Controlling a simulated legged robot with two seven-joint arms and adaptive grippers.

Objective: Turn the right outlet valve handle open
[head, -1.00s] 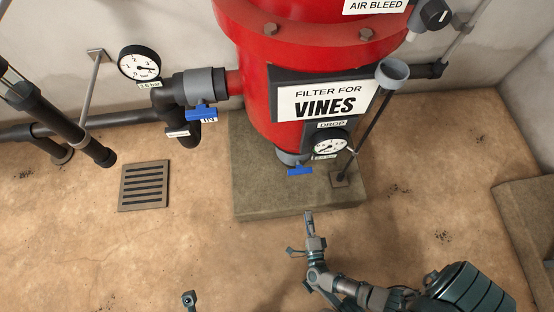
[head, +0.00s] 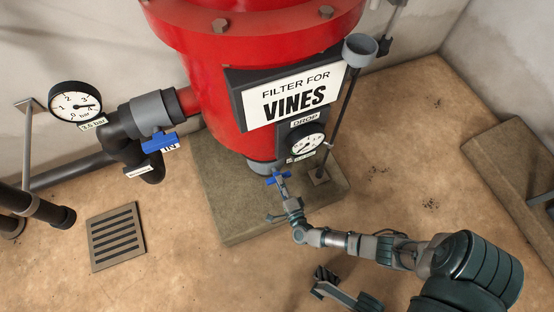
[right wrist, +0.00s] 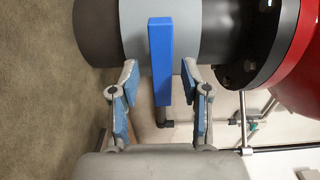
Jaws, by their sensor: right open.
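A blue valve handle (head: 278,177) sits on a grey fitting low at the front of the red filter tank. In the right wrist view the handle (right wrist: 160,62) lies crosswise to its grey pipe (right wrist: 184,35). No label shows whether this is the right outlet valve. My right gripper (head: 281,184) is at this handle. In the right wrist view the open fingers (right wrist: 160,88) stand either side of the handle's lower part, with gaps on both sides. What seems to be my left gripper (head: 325,281) is at the bottom; its jaws are unclear.
The red filter tank (head: 217,97) stands on a stone plinth (head: 228,192). A second blue handle (head: 160,142) marked IN is on the left pipe. A floor grate (head: 116,237) lies left.

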